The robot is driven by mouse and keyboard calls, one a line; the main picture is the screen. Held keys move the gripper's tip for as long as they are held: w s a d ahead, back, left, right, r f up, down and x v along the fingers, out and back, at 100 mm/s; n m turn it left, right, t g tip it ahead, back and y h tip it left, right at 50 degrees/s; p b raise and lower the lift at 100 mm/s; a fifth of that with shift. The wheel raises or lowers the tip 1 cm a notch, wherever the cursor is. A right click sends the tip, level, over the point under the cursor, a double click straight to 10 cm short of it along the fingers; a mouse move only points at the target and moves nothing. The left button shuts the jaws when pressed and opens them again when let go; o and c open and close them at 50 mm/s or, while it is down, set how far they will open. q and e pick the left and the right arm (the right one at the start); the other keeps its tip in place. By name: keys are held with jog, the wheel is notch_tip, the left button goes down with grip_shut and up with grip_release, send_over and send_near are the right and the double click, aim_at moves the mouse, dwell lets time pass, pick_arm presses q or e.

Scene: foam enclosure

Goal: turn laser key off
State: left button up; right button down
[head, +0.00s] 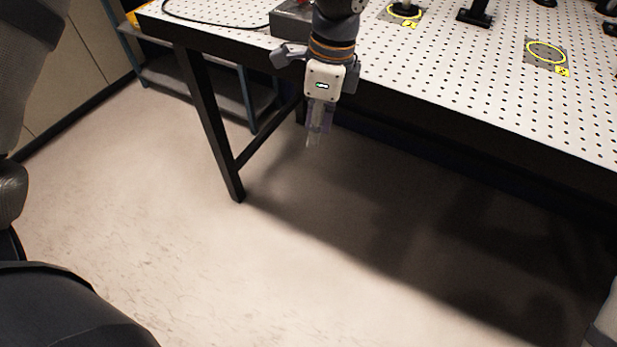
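My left gripper (316,138) hangs in front of the near edge of the optical table (475,85), fingers pointing down. Its fingers look close together, but they are small and dim, so I cannot tell whether they are open or shut. No object shows clearly between them. A dark grey box (288,20) sits on the table behind and left of the gripper, partly hidden by my wrist. I see no laser key; whether that box carries it cannot be told. My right gripper is not in view.
Black optic mounts (475,14) stand at the back of the table. A yellow ring marker (546,52) lies at right. A black cable (215,22) runs along the left. A table leg (210,125) and shelf (195,85) stand below; the floor (190,260) in front is clear.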

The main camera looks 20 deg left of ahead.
pick_arm(q)
jog(key=s+d+f+n+h, duration=0.1)
jog(key=s+f+n, duration=0.1)
jog(key=s+f, duration=0.3)
notch_tip(320, 180, down, 3)
jog(key=shift+s+g, duration=0.15)
jog(key=shift+g, duration=0.15)
jog(key=shift+d, duration=0.1)
